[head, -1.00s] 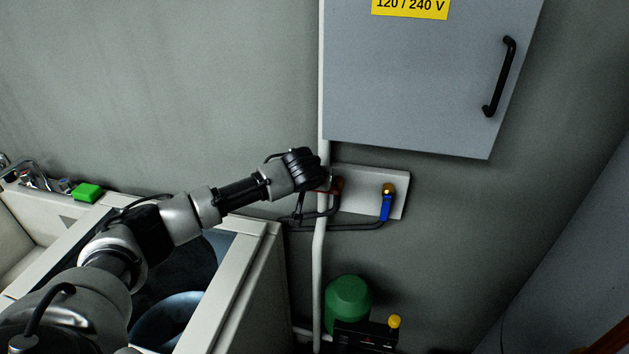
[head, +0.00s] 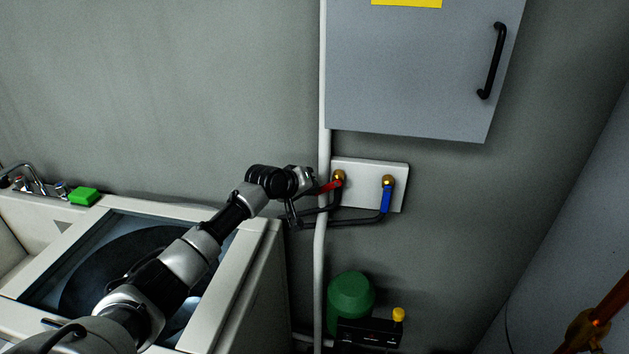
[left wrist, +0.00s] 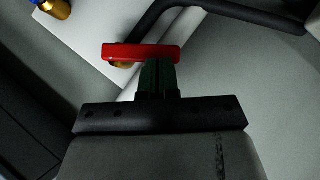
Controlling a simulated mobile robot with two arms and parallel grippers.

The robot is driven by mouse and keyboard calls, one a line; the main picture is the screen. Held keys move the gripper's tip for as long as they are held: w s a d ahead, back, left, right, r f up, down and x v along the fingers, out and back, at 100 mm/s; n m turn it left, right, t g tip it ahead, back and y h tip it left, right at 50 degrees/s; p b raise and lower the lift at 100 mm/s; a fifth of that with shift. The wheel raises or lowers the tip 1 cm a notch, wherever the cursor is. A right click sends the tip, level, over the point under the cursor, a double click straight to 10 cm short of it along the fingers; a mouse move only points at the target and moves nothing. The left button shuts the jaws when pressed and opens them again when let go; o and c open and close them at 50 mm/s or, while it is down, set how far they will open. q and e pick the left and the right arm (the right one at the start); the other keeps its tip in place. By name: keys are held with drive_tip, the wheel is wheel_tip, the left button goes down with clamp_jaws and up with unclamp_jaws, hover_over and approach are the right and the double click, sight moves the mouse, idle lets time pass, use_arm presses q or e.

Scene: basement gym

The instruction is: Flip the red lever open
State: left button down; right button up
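The red lever (head: 329,187) sits on a brass valve (head: 339,176) at the left of a white wall plate (head: 362,170). It points left and slightly down. My left gripper (head: 314,189) is at the lever's outer end, left of the plate. In the left wrist view the red lever (left wrist: 141,52) lies across just beyond my fingertips (left wrist: 158,66). The fingers are together, with nothing visible between them. They touch the lever or nearly do; I cannot tell which. My right gripper is not in view.
A blue lever (head: 386,200) hangs down beside the red one. Black hoses (head: 345,224) run below the plate. A white pipe (head: 320,250) stands left of it. A grey electrical box (head: 420,70) is above. A white top-loading machine (head: 250,270) stands below my arm; a green tank (head: 350,296) is lower.

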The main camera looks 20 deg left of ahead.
use_arm(q)
drive_tip(key=f+n+h+b, duration=0.1)
drive_tip(key=b, duration=0.1)
drive_tip(key=d+f+n+t+h+b, duration=0.1)
drive_tip(key=b, duration=0.2)
drive_tip(key=d+f+n+t+h+b, duration=0.1)
drive_tip(key=b, duration=0.1)
drive_tip(key=shift+w+f+b, duration=0.2)
drive_tip(key=shift+w+b, duration=0.1)
drive_tip(key=shift+w, duration=0.1)
drive_tip(key=shift+a, duration=0.1)
drive_tip(key=p+v, duration=0.5)
drive_tip(key=v, duration=0.5)
drive_tip(key=shift+s+a+f+h, duration=0.2)
drive_tip(key=shift+s+a+h, duration=0.1)
drive_tip(key=shift+s, duration=0.1)
drive_tip(key=shift+d, duration=0.1)
